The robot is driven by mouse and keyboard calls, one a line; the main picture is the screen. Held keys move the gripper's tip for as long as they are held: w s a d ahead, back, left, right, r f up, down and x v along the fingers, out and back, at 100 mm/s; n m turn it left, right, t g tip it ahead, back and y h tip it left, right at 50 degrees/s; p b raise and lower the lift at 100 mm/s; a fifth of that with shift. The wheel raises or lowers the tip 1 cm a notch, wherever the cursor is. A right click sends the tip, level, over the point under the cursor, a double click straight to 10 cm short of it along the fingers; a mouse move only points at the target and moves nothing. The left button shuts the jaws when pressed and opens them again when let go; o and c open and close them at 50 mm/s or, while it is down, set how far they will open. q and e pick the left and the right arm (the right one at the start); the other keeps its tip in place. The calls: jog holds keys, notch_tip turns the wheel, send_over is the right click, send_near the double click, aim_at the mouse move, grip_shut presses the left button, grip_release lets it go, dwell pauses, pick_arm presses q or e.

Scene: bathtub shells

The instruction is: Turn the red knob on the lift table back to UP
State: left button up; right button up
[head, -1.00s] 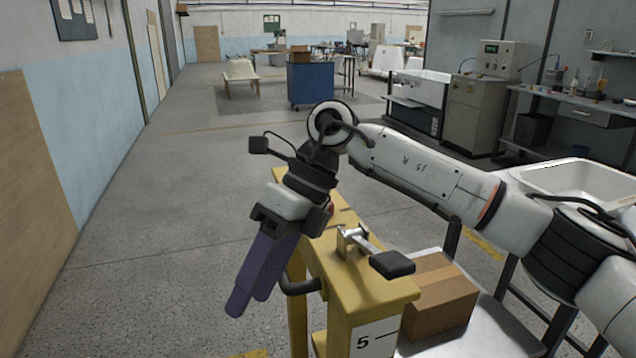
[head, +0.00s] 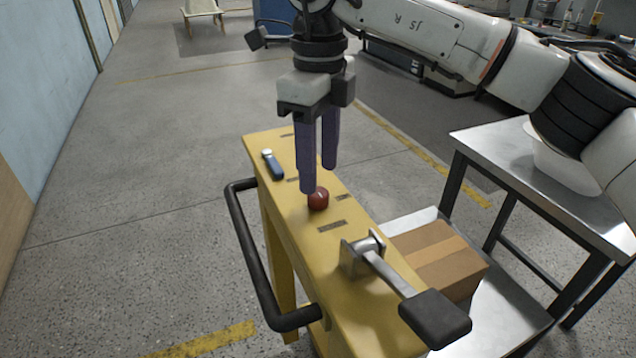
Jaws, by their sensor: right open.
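The red knob (head: 318,199) sits on the yellow top of the lift table (head: 303,232), with small label plates around it. I cannot read the labels or tell which way the knob points. My right gripper (head: 319,184) hangs fingers down just above and behind the knob. Its purple fingers are open with a narrow gap, and nothing shows between them. One fingertip overlaps the knob's upper edge in the picture; I cannot tell whether they touch. My left gripper is not in view.
A lever with a black pedal-like end (head: 436,317) stands on the near end of the yellow top. A blue-handled tool (head: 272,165) lies at its far left. A black handle bar (head: 252,262) runs along the left side. A cardboard box (head: 440,262) stands at the right.

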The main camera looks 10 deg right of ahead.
aim_at(318, 192)
notch_tip(318, 192, down, 4)
jog(key=shift+f, duration=0.25)
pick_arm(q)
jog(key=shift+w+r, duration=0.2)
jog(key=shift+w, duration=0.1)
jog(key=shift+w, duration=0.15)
pick_arm(e)
jog(key=shift+w, duration=0.1)
jog(key=shift+c, duration=0.4)
jog(key=c, duration=1)
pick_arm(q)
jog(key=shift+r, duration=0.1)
